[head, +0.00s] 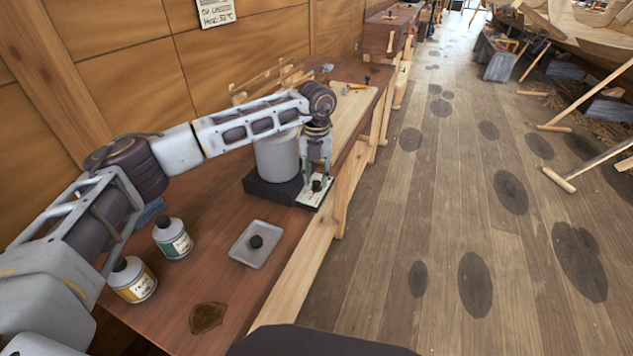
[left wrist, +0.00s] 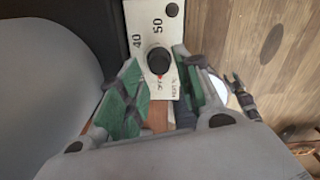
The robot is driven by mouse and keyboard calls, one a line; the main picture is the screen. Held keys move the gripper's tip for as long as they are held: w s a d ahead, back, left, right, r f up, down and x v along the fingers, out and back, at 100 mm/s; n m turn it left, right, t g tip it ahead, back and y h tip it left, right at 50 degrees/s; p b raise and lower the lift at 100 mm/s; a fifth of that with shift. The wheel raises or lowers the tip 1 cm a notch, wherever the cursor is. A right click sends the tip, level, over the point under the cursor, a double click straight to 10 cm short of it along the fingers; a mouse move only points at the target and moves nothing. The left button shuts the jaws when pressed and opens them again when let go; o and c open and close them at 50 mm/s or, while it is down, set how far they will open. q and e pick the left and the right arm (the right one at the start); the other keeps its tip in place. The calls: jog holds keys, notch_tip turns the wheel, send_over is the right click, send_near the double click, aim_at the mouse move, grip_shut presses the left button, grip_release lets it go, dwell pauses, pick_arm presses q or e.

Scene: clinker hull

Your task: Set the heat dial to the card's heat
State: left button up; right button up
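In the head view the panel (head: 309,196) is on the front of the heater's dark base (head: 262,189), under a grey pot (head: 277,156). My left gripper (head: 316,182) points down over the panel. In the left wrist view its green-padded fingers (left wrist: 157,66) are open, one on each side of the knob, with small gaps visible. The knob's pointer cannot be made out. The card (head: 215,11) on the wall seems to read 52 °C.
Two labelled bottles (head: 172,238) (head: 132,280) stand on the bench at the left. A small grey tray (head: 256,244) with a black knob lies in front of the heater. A dark stain (head: 207,317) marks the bench. Wooden floor (head: 440,220) is open to the right.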

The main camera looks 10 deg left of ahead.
aim_at(317, 185)
pick_arm(q)
jog(key=shift+f, duration=1.4)
jog(key=c, duration=0.7)
